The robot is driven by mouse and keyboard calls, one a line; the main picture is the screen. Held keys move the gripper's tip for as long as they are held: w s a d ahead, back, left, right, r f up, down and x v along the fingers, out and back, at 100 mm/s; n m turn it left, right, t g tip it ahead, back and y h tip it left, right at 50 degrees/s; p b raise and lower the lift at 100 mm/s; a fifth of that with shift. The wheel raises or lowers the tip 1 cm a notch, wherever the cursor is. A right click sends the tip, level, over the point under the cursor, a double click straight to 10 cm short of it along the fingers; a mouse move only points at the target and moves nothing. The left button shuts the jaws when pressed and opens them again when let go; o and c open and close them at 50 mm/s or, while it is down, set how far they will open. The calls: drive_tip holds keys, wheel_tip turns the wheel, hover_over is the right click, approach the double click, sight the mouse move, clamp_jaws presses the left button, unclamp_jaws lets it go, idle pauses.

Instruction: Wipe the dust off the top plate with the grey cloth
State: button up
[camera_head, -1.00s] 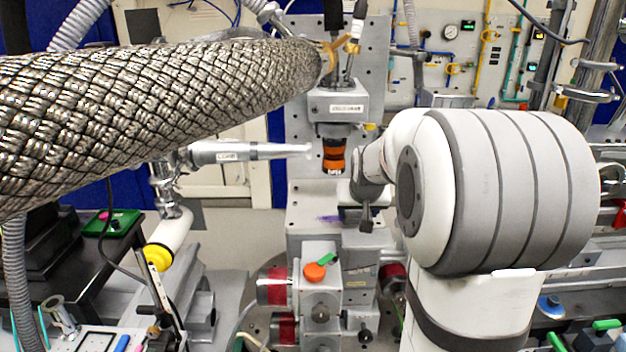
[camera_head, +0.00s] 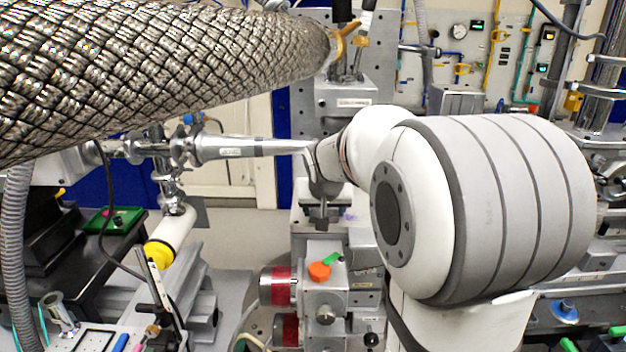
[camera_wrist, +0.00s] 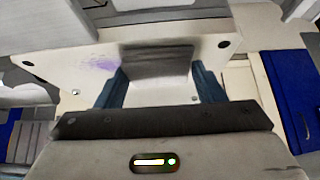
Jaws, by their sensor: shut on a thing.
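The top plate (camera_wrist: 135,95) is a pale flat surface with screw holes, on the stage in the middle of the head view. A purple dust smudge (camera_wrist: 97,63) lies on it, left of the cloth in the wrist view. In the head view the smudge (camera_head: 349,216) shows just right of my gripper (camera_head: 322,218). My gripper (camera_wrist: 160,84) is shut on the grey cloth (camera_wrist: 157,60), which sits between its two dark blue fingers at the plate. I cannot tell how firmly the cloth touches. The wrist hides part of the plate in the head view.
A thick braided hose (camera_head: 170,75) crosses the upper left. A silver tube (camera_head: 245,146) points at my wrist from the left, very close to it. An orange knob (camera_head: 319,271) and a green lever sit on the stage front below the plate.

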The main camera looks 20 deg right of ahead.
drive_tip(key=shift+w+a+f+b, duration=0.1)
drive_tip(key=shift+w+a+b, duration=0.05)
drive_tip(key=shift+a, duration=0.25)
drive_tip(key=shift+w+a+b, duration=0.1)
drive_tip(key=shift+a+b, duration=0.05)
drive_tip(key=shift+a, duration=0.25)
wheel_tip(320, 180, up, 3)
drive_tip(key=shift+w+a+f+p, duration=0.15)
drive_tip(key=shift+p, duration=0.5)
drive_tip(key=shift+r+p, duration=0.5)
drive_tip(key=shift+r, duration=0.2)
drive_tip(key=shift+r+p, duration=1.35)
drive_tip(key=shift+r, duration=0.8)
drive_tip(key=shift+s+f, duration=0.1)
drive_tip(key=shift+s, duration=0.1)
